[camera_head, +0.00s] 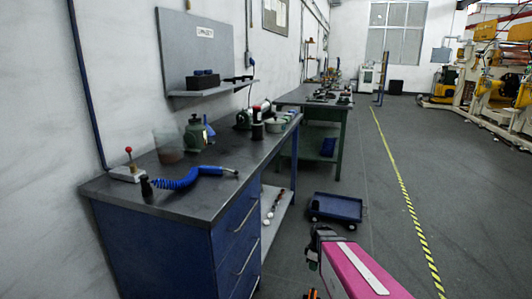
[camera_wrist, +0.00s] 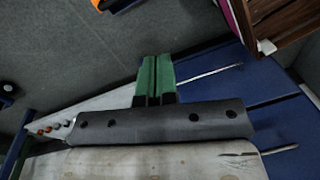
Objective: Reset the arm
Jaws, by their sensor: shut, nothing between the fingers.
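My gripper (camera_wrist: 154,72) shows in the wrist view as two green fingers side by side, pressed together with nothing between them. They extend from a dark grey palm, with the blue drawer cabinet behind. In the head view my pink arm reaches in from the bottom right, in front of the floor beside the workbench (camera_head: 105,191).
The workbench carries a blue coiled hose (camera_head: 180,181), a red-knobbed device (camera_head: 127,173) and other tools. Below it stands a blue drawer cabinet (camera_head: 165,245). A blue cart (camera_head: 336,207) sits on the floor nearby. Open floor lies right, past a yellow-black line (camera_head: 408,207).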

